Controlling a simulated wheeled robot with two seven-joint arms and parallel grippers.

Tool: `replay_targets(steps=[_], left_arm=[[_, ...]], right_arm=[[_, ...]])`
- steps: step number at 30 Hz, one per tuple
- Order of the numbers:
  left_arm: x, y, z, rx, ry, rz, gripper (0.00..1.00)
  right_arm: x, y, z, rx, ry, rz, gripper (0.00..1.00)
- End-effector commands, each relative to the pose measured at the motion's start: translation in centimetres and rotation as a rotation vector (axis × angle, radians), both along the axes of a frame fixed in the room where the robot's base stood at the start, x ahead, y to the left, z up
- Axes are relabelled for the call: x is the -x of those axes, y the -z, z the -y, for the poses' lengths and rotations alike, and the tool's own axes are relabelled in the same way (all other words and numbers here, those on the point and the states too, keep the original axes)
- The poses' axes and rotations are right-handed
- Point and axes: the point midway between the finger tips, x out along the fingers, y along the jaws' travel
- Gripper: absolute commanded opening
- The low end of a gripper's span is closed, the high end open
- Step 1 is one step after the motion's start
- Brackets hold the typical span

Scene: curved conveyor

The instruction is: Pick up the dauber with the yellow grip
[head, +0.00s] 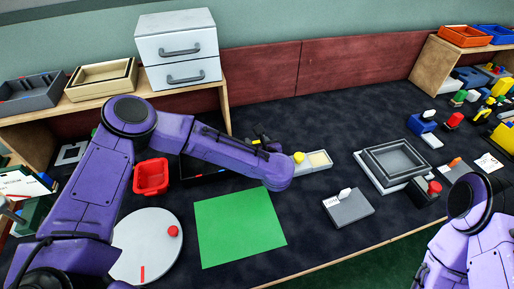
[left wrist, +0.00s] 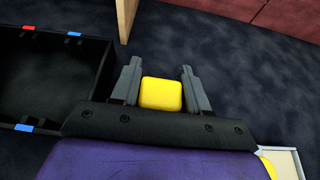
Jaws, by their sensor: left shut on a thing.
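The yellow grip (left wrist: 161,93) of the dauber sits between the two fingers of my left gripper (left wrist: 162,88) in the left wrist view. The gripper is shut on it. In the head view my left gripper (head: 262,143) is mostly hidden behind my own purple wrist, beyond the green mat. The dauber's lower end is hidden. My right arm shows at the lower right of the head view, but its gripper is out of the frame.
A black tray (left wrist: 45,80) with red and blue marks lies left of the gripper. A pale tray (head: 319,161) with another yellow knob (head: 299,157) is close on the right. A red bin (head: 151,177) and green mat (head: 240,226) lie nearer. A wooden shelf panel (left wrist: 126,18) stands behind.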

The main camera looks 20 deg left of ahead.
Motion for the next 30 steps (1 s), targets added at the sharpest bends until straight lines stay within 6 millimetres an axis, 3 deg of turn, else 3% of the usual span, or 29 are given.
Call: replay_targets(steps=[2,8,12,19,30], left_arm=[[0.2,-1.9,0.4,0.003,0.003,0.006,0.14],[3.6,-7.3,3.8,0.001,0.006,0.008,0.14],[6.5,-8.9,6.9,-0.001,0.006,0.005,0.14],[9.3,-10.8,9.6,0.000,0.001,0.003,0.14],[9.8,-11.2,10.1,0.001,0.000,0.001,0.14]], right_arm=[[0.0,0.3,0.0,0.000,0.000,0.000,0.43],[0.0,1.5,0.0,0.000,0.000,0.000,0.43],[0.0,2.4,0.0,0.000,0.000,0.000,0.43],[0.0,3.0,0.0,0.000,0.000,0.000,0.43],[0.0,3.0,0.0,0.000,0.000,0.000,0.43]])
